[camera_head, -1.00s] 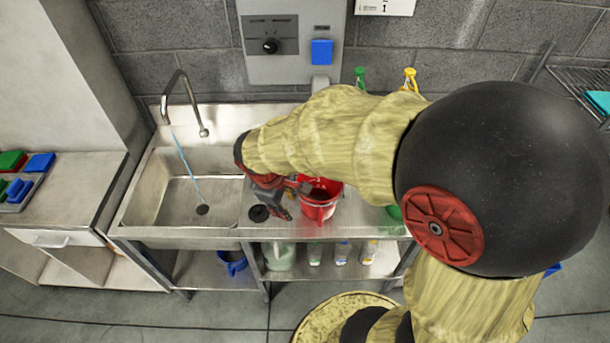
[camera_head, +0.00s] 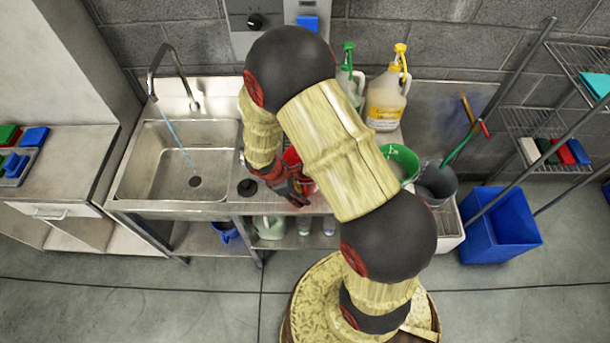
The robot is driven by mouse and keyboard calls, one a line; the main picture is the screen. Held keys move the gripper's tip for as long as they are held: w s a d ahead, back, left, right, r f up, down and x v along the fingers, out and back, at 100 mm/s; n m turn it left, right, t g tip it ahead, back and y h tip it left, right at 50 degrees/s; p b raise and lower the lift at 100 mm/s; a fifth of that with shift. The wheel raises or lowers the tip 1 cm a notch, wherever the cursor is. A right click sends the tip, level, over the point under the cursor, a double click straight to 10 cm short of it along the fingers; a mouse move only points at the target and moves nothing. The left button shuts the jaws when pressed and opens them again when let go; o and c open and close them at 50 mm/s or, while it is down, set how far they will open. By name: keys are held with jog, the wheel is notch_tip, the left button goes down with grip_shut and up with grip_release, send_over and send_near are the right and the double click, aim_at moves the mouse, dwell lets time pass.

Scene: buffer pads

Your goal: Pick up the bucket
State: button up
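A red bucket (camera_head: 291,156) stands on the metal counter to the right of the sink. My arm covers most of it, so only parts of its red side and rim show. My gripper (camera_head: 298,193), dark grey and red, is at the near left side of the bucket and overlaps it in this view. The fingers are small and partly hidden by my arm. I cannot tell whether they touch the bucket or are closed on its rim.
The sink (camera_head: 140,165) with a running tap (camera_head: 158,75) is on the left. A green bucket (camera_head: 402,158), a grey bucket (camera_head: 437,182) and a yellow-capped jug (camera_head: 387,100) stand to the right. A blue bin (camera_head: 500,225) is on the floor.

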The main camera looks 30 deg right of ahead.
jog(key=x, duration=0.3)
jog(key=shift+f, duration=0.1)
jog(key=shift+c, duration=1.2)
grip_shut()
